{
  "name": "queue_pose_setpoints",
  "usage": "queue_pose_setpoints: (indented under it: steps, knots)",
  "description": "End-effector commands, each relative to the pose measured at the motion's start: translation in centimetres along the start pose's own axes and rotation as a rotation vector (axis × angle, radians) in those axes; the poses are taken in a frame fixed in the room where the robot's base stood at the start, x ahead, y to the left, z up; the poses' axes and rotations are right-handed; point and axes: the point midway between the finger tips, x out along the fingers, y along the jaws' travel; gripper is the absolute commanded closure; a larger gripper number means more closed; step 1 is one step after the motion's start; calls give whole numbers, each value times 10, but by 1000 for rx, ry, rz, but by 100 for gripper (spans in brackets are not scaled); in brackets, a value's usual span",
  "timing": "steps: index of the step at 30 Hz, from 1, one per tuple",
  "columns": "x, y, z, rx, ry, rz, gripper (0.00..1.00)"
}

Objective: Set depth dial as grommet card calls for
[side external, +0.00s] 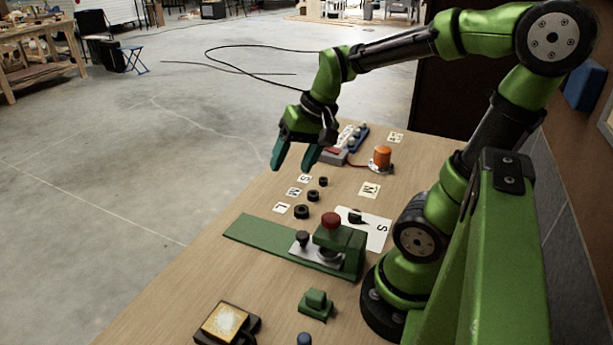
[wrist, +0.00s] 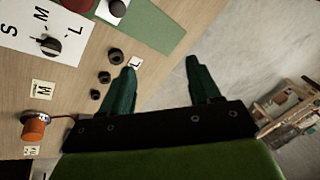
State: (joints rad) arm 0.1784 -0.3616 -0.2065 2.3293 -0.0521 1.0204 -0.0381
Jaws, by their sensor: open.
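The depth dial is a black knob (side external: 355,216) on a white plate (side external: 376,236) beside the green press; it also shows in the wrist view (wrist: 50,46), with S, M and L around it. Its pale mark faces the upper left there, but I cannot tell the exact setting. A card with an M (side external: 370,190) lies between dial and orange lamp; it also shows in the wrist view (wrist: 42,90). A smaller card (side external: 395,137) lies behind the lamp, its print unclear. My gripper (side external: 293,160) is open and empty, above the table's far left edge, away from the dial.
Black grommets (side external: 313,196) lie by S, M and L labels. The green press (side external: 345,238) has a red knob (side external: 331,220). The orange lamp (side external: 382,157) stands behind the M card. A green block (side external: 315,303) and a yellow-topped box (side external: 226,322) sit in front.

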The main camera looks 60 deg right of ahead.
Motion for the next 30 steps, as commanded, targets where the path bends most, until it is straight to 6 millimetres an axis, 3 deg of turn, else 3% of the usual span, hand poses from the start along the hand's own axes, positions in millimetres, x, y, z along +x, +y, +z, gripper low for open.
queue_pose_setpoints:
  steps: [1, 6, 9, 13, 15, 20, 26, 30]
  knots:
    - [7, 24, -18, 93, -50, 49, 38]
    - [16, 109, -56, 366, -208, 189, 38]
    - [13, 160, -66, 516, -297, 266, 38]
    - [2, 207, -72, 669, -392, 336, 38]
    - [-7, 218, -75, 716, -428, 350, 38]
    - [-17, 207, -75, 718, -468, 313, 38]
    - [0, 207, -63, 710, -480, 307, 38]
    - [24, 210, -48, 710, -481, 306, 38]
